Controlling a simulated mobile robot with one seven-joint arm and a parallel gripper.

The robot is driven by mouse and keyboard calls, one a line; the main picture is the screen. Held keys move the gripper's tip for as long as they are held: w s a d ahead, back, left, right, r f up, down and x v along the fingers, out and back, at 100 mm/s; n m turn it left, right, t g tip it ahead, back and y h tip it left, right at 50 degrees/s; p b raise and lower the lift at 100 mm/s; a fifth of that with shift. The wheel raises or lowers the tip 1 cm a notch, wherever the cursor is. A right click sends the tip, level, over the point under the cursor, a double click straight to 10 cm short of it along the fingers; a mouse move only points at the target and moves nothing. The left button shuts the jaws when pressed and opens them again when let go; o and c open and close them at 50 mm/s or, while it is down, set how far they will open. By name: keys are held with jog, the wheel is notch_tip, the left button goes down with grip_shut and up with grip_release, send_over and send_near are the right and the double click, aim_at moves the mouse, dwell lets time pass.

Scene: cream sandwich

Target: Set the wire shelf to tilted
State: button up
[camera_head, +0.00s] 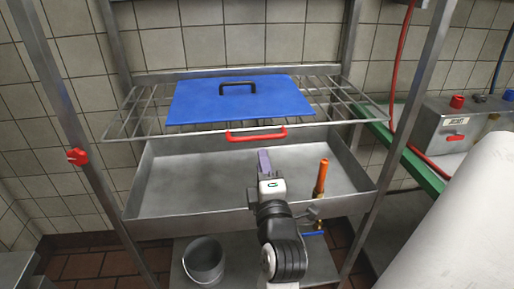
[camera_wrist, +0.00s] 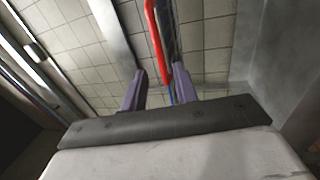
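The wire shelf (camera_head: 180,134) spans the metal frame and looks about level. A red handle (camera_head: 256,135) sits at the middle of its front edge. A blue board (camera_head: 190,102) with a dark handle lies on the shelf and hides much of the wires. My gripper (camera_head: 264,158) is in front of and below the red handle, over the metal basin. In the wrist view, my gripper's two purple fingers (camera_wrist: 159,82) stand apart with nothing clearly held. The red handle (camera_wrist: 154,38) shows beyond the fingertips there; whether they touch it cannot be told.
A deep metal basin (camera_head: 160,223) lies under the shelf, with an upright orange object (camera_head: 321,178) at its right. A red knob (camera_head: 77,157) is on the left post. A grey bucket (camera_head: 204,262) stands below. A control box (camera_head: 450,130) is at right.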

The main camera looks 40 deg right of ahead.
aim_at(257, 138)
jog(key=p+x, duration=0.3)
jog(key=x, duration=0.5)
jog(key=shift+d+r, duration=0.1)
jog(key=shift+w+d, duration=0.25)
jog(key=shift+w, duration=0.2)
grip_shut()
